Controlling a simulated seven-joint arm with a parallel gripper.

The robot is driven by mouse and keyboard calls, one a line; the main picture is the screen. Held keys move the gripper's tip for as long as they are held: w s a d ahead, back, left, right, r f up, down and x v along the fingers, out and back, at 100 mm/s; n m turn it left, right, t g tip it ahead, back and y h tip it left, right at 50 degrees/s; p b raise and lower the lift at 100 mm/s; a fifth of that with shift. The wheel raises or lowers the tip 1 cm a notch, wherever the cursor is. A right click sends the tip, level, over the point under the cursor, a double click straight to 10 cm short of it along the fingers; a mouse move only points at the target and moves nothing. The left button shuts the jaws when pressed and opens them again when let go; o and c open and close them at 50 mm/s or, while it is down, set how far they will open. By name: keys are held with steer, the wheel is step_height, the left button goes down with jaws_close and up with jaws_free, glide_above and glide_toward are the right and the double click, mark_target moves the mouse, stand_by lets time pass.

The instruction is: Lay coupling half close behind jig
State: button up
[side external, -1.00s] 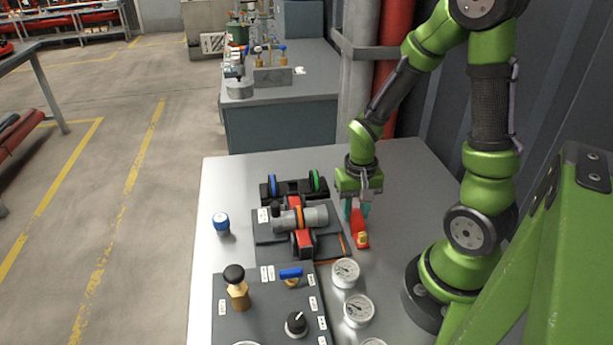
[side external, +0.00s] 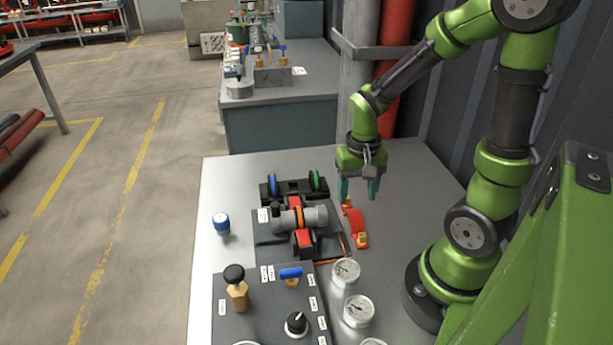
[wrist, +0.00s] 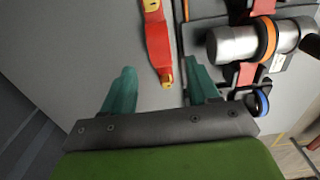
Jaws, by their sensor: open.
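The coupling half (side external: 357,225) looks to be the red curved piece with yellow ends lying on the grey table, right of the jig. It also shows in the wrist view (wrist: 157,42). The jig (side external: 265,236) appears to be the dark plate carrying a grey cylinder (side external: 312,216) with an orange band and red blocks. My gripper (side external: 358,192) is open and empty, above the table at the far end of the red piece. In the wrist view my gripper (wrist: 160,68) has its teal fingers apart, with the piece's near yellow end between them in the picture.
A black stand (side external: 294,188) with a blue and a green disc is at the jig's far side. A blue-capped item (side external: 221,223) stands left. Gauges (side external: 345,272) and a valve panel (side external: 255,315) are in front. The table's far right is clear.

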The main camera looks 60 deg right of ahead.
mark_target(354, 214)
steer(key=a+r+n+t+y, duration=0.1)
steer(key=a+r+n+t, duration=0.1)
steer(key=a+r, duration=0.3)
steer(key=a+r+n+t+y, duration=0.1)
steer(key=a+r+n+t, duration=0.2)
steer(key=r, duration=0.8)
steer(key=a+t, duration=0.2)
steer(key=a, duration=0.1)
steer(key=shift+s+r, duration=0.3)
steer(key=shift+r, duration=0.05)
